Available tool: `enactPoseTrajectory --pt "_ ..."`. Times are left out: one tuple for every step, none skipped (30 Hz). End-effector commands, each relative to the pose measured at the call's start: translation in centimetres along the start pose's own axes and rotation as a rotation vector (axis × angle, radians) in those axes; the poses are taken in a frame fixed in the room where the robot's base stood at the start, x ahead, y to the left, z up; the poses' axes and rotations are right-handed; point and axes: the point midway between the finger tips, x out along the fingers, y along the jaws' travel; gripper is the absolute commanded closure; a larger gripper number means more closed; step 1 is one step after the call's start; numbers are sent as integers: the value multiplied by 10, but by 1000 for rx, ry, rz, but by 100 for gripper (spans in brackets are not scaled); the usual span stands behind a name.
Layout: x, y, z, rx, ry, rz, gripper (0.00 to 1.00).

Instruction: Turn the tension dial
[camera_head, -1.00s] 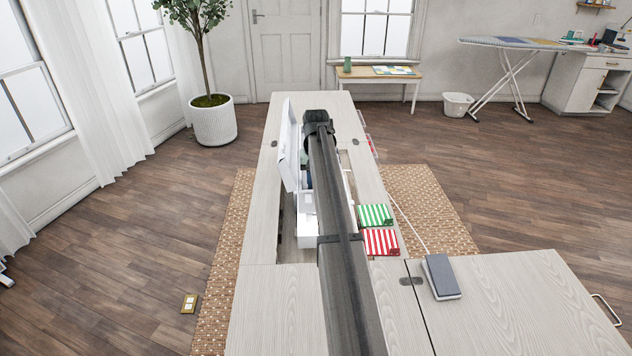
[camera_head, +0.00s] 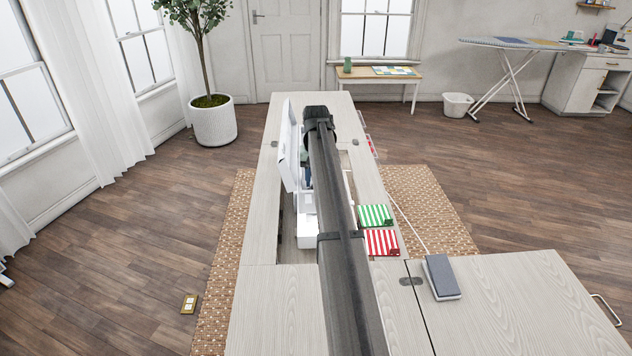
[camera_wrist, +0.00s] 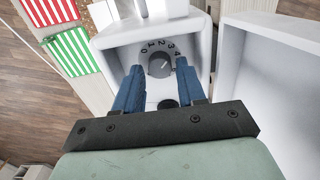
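The tension dial (camera_wrist: 159,68) is a small grey knob on a white machine face, with printed numbers arched above it, in the wrist view. My gripper (camera_wrist: 160,76) has two blue fingers, which stand apart on the left and right of the dial. They look open around it; I cannot tell whether the tips touch the face. The white sewing machine (camera_head: 306,228) shows in the head view, set in the pale wood cabinet (camera_head: 262,215), largely hidden behind my arm. The gripper is mostly hidden in that view.
Green-striped cloth (camera_head: 375,215) and red-striped cloth (camera_head: 381,242) lie on the cabinet right of the machine. A raised white panel (camera_head: 290,150) stands close on the left. A dark foot pedal (camera_head: 441,277) with a white cord lies on the right leaf.

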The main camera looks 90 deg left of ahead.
Motion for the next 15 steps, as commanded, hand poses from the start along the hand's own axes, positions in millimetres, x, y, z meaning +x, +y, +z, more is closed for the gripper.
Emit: enactPoseTrajectory --pt "-8 0 -1 0 1 0 60" --pt "-13 0 -1 0 2 0 60" --pt "-20 0 -1 0 2 0 60" --pt "-26 0 -1 0 3 0 60" --pt "-32 0 -1 0 3 0 60" --pt "-40 0 -1 0 2 0 60" --pt "-46 0 -1 0 2 0 60" --pt "-52 0 -1 0 3 0 60" --pt "-60 0 -1 0 3 0 60" --pt "-66 0 -1 0 3 0 60" --pt "-72 0 -1 0 2 0 60" --pt "-79 0 -1 0 2 0 60" --pt "-84 0 -1 0 2 0 60" --pt "-89 0 -1 0 2 0 60" --pt "-96 0 -1 0 2 0 60"
